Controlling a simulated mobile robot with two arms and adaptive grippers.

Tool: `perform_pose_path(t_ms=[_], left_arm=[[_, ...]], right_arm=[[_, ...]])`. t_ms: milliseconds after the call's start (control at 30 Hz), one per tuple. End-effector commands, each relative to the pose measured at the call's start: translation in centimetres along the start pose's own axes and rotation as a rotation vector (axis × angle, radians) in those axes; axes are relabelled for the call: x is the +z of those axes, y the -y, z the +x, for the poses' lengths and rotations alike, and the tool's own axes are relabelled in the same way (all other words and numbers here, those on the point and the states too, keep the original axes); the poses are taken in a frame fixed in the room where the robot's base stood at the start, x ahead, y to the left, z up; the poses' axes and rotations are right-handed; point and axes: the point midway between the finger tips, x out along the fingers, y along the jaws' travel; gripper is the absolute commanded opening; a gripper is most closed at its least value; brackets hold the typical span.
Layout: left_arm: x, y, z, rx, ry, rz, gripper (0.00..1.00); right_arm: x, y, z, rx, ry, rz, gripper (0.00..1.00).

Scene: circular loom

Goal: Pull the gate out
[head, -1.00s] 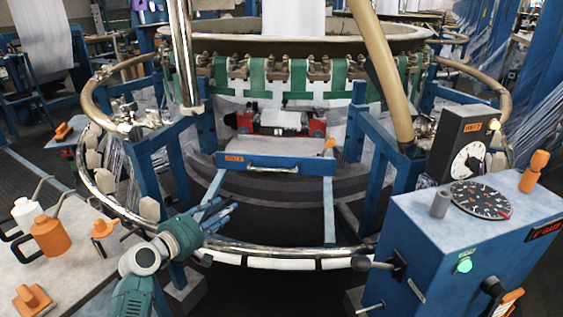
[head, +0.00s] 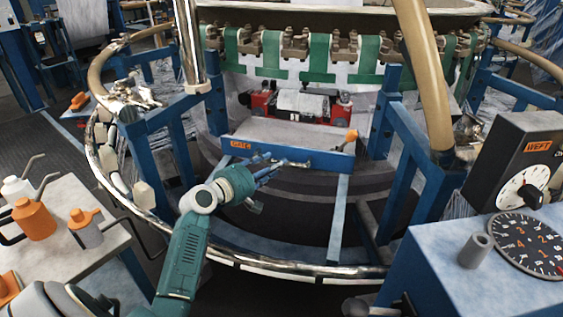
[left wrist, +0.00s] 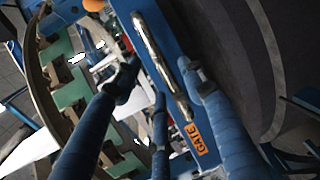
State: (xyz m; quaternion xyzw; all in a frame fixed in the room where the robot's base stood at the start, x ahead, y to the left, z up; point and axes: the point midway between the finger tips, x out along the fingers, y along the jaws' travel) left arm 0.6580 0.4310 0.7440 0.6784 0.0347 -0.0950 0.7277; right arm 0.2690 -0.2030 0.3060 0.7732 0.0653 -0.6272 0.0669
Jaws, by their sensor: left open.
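The gate (head: 325,162) is a blue panel with an orange GATE label, set in the loom's front opening. A silver bar handle (head: 294,163) runs along its face. In the left wrist view the handle (left wrist: 160,58) crosses between my fingers, along the blue gate (left wrist: 178,128). My left gripper (head: 268,166) is at the gate's front, by the left part of the handle. In the left wrist view the gripper (left wrist: 158,80) is open, its fingers on both sides of the handle. I cannot tell whether they touch it. My right gripper is not in view.
A shiny ring rail (head: 290,271) curves around the loom's front below my left arm. A control box (head: 450,250) stands at the right. A table with an orange oil can (head: 35,220) stands at the left. An orange knob (head: 351,135) is at the gate's right end.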

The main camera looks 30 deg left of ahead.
Motion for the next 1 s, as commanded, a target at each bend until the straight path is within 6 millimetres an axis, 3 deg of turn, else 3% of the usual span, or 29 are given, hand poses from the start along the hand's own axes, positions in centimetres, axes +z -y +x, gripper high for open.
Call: perform_pose_path(t_ms=[100, 300, 633, 667, 867, 1000], left_arm=[[0.0, 0.0, 2.2, 0.001, 0.000, 0.000, 0.41], [0.0, 0.1, 4.2, 0.000, -0.001, 0.000, 0.41], [0.0, 0.0, 4.6, -0.001, -0.001, 0.002, 0.41], [0.0, 0.0, 4.6, -0.001, -0.001, 0.002, 0.39], [0.0, 0.1, 4.6, -0.001, -0.001, 0.001, 0.00], [0.0, 0.1, 4.6, -0.001, -0.001, 0.002, 0.00]], right_arm=[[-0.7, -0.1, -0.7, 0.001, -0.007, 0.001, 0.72], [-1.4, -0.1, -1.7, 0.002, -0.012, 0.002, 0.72], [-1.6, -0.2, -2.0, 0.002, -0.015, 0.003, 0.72], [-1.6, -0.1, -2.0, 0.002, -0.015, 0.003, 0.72], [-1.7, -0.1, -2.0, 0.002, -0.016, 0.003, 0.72], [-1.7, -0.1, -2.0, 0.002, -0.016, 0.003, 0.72]])
